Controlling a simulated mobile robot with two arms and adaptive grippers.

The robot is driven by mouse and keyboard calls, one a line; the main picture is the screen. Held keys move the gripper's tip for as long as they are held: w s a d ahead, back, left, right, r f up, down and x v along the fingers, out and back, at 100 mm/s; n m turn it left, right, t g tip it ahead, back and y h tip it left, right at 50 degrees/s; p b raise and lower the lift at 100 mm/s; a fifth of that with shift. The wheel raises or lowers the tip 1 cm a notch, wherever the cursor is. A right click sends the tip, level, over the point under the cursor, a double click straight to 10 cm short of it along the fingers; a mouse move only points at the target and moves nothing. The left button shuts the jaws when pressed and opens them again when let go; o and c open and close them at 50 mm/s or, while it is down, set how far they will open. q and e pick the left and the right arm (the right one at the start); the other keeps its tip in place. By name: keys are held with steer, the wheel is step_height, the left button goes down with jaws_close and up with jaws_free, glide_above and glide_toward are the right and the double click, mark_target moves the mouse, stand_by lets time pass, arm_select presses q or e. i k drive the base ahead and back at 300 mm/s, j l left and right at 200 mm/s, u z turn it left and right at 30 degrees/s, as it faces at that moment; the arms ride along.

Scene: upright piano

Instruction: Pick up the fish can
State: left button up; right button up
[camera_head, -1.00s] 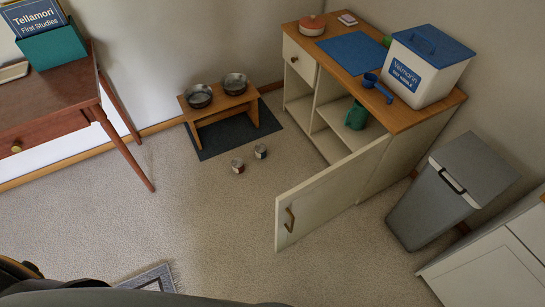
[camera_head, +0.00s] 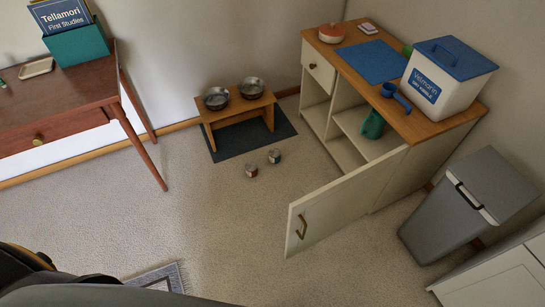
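Two small cans stand on the carpet in front of the wooden bowl stand. One can (camera_head: 251,170) is on the left, the other can (camera_head: 275,156) is slightly farther back on the right. Their labels are too small to read, so I cannot tell which is the fish can. Neither of my grippers shows in the head view; only dark parts of my own body fill the lower left edge.
The bowl stand (camera_head: 223,111) holds two metal bowls over a dark mat (camera_head: 285,126). A cabinet (camera_head: 385,165) has its door (camera_head: 335,205) open into the room. A grey bin (camera_head: 455,215) stands right, a wooden desk (camera_head: 70,95) left. The middle carpet is clear.

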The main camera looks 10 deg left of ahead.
mark_target(274, 154)
steer(key=i+j, duration=0.1)
steer(key=j, duration=0.5)
steer(key=i+j, duration=0.1)
steer(key=j, duration=0.55)
steer(key=i+j, duration=0.1)
steer(key=j, duration=0.5)
